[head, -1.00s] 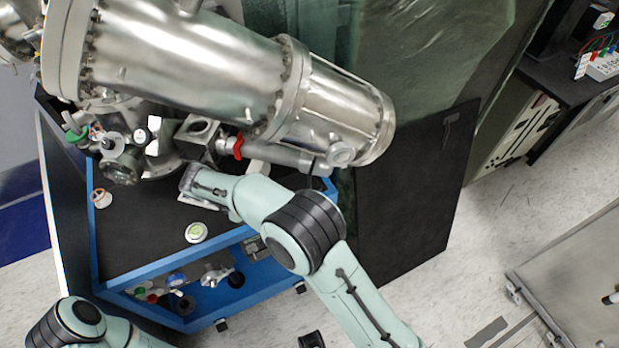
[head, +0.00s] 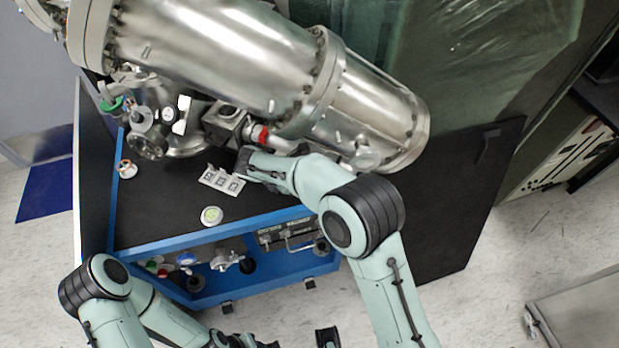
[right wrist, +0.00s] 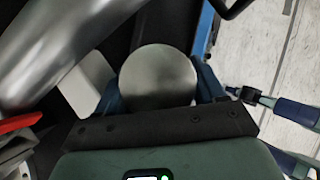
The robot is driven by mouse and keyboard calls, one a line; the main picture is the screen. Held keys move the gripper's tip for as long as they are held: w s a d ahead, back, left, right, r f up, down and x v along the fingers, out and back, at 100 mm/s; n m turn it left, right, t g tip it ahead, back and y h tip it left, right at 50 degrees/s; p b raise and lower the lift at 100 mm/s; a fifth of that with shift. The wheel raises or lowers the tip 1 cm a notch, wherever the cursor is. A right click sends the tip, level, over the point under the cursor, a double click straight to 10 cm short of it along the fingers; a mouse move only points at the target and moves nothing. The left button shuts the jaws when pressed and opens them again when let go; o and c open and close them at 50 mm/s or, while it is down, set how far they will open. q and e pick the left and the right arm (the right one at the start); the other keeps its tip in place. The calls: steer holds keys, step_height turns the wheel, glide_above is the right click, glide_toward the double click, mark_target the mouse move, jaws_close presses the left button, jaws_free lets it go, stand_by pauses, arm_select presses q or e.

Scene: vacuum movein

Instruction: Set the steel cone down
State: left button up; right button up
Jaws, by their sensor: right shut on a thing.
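My right gripper (right wrist: 158,95) is shut on a round, brushed-steel piece, the steel cone (right wrist: 158,75), seen between its two blue fingers in the right wrist view. Its lower part is hidden by the gripper body. In the head view my right gripper (head: 248,164) is over the black top (head: 160,205) of a blue-framed cart, beneath the big steel cylinder. The cone cannot be made out there, nor whether it touches the top. My left arm is at the bottom left of the head view. Its gripper is at the bottom edge, partly cut off, and its opening is unclear.
A pale plate with dark square marks (head: 222,180) lies beside my right gripper. A white disc with a green label (head: 211,215) and an orange-rimmed round piece (head: 126,168) sit on the top. The large steel vessel (head: 220,50) hangs close above. Bare black surface lies front left.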

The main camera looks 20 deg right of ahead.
steer(key=d, duration=0.1)
steer(key=w+d+f, duration=0.1)
steer(key=d+f, duration=0.1)
steer(key=shift+w+d+f, duration=0.1)
steer(key=shift+w+d, duration=0.05)
steer(key=shift+w, duration=0.1)
steer(key=shift+w+d+f, duration=0.15)
steer(key=shift+d+f, duration=0.1)
steer(key=shift+f, duration=0.05)
steer(key=shift+f, duration=0.25)
steer(key=o, duration=1.1)
steer(key=shift+f, duration=0.15)
steer(key=shift+r, duration=0.3)
steer(key=s+a, duration=0.1)
steer(key=a, duration=0.3)
steer(key=s+a, duration=0.2)
steer(key=a, duration=0.1)
steer(key=s+a+r, duration=0.1)
steer(key=s+a, duration=0.1)
steer(key=a, duration=0.2)
steer(key=shift+s+a+r+b, duration=0.1)
steer(key=shift+s+a+b, duration=0.1)
steer(key=shift+a+b, duration=0.15)
